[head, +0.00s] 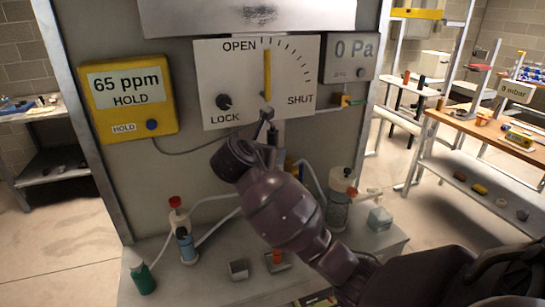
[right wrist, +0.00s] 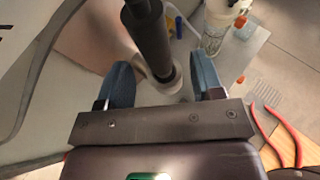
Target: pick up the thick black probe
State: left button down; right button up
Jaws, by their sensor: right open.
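The thick black probe (right wrist: 148,35) shows in the right wrist view as a dark cylinder, with its narrower lower end over a pale round piece. My right gripper (right wrist: 160,68) is open, with one blue-grey finger on each side of the probe and visible gaps between. In the head view my right arm reaches up from the lower right to below the lever panel (head: 300,80). Its wrist hides most of what lies behind it there, and I cannot make out the probe surely in that view. My left gripper is not in view.
A yellow meter (head: 127,95) and a pressure display (head: 350,58) hang on the panel wall. Bottles (head: 184,240) with tubing, a green bottle (head: 142,275) and small containers stand on the ledge below. Red-handled pliers (right wrist: 278,135) lie at the right wrist view's lower right.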

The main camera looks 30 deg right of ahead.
jog(key=x, duration=0.4)
jog(key=shift+w+a+f, duration=0.1)
jog(key=shift+c, duration=0.2)
grip_shut()
